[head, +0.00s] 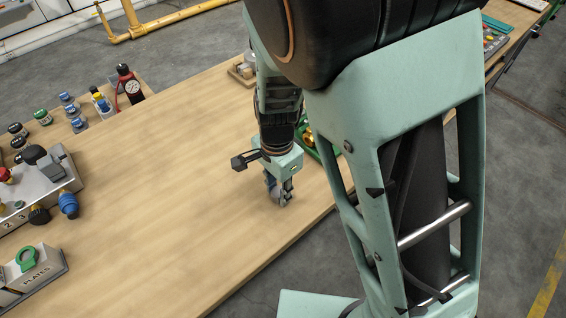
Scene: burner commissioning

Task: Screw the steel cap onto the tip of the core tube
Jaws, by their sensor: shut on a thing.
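My gripper (280,197) points down over the wooden table, near its front edge and left of my arm's lower links. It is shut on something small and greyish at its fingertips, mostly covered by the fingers. I cannot tell whether this is the steel cap. A bit of blue shows beside the fingers. A brass-coloured part (308,138) lies in a green tray (326,155) just behind and right of the gripper, partly hidden by my arm. I cannot make out the core tube or its tip for certain.
The wooden table (170,180) is bare left of my gripper. A small block (243,68) sits at the back edge.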

